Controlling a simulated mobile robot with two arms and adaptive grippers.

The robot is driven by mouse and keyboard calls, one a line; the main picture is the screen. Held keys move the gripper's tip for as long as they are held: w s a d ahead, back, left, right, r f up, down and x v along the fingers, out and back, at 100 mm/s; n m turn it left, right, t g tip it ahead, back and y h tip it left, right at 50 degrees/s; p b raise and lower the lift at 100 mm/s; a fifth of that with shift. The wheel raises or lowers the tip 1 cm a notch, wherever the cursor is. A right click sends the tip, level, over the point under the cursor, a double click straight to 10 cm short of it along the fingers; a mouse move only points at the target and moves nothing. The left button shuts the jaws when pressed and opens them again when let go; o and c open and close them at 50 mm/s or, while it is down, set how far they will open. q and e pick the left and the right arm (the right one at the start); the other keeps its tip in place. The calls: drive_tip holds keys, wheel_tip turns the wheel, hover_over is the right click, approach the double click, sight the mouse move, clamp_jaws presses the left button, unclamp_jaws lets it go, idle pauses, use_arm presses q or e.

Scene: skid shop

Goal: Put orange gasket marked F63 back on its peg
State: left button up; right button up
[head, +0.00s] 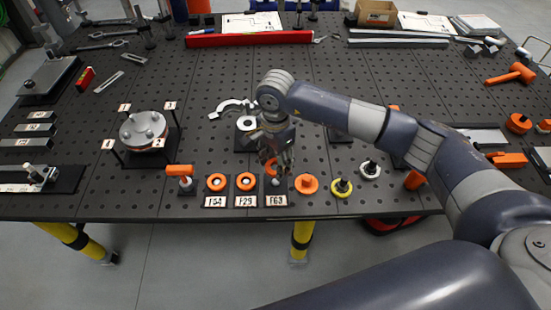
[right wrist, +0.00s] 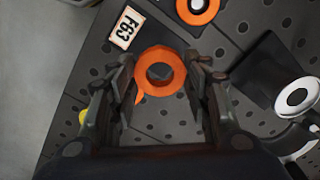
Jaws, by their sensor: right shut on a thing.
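The orange gasket (right wrist: 160,73) is a ring with a small tab. My right gripper (right wrist: 165,82) is shut on it, one finger at each side. In the head view, my right gripper (head: 274,160) points down just above the F63 place, with some orange showing among its fingers. The F63 label (head: 276,200) lies at the table's front; it also shows in the right wrist view (right wrist: 127,27), left of the gasket. The F63 peg is mostly hidden by the gripper and gasket; I cannot tell whether the ring is around it. My left gripper is out of view.
Two orange gaskets (head: 216,182) (head: 245,181) sit left of F63 behind their own labels. A round metal flange (head: 143,129) stands at left.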

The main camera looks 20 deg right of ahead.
drive_tip(key=shift+w+f, duration=0.1)
drive_tip(key=shift+f, duration=0.7)
drive_tip(key=shift+f+b, duration=0.5)
drive_tip(key=shift+f, duration=0.15)
drive_tip(key=shift+f+b, duration=0.5)
drive_tip(key=shift+b, duration=0.15)
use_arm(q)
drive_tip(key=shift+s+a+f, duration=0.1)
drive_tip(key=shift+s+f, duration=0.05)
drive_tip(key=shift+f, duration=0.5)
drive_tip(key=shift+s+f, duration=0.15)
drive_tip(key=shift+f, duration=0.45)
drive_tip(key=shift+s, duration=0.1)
use_arm(e)
drive_tip(key=shift+r, duration=0.1)
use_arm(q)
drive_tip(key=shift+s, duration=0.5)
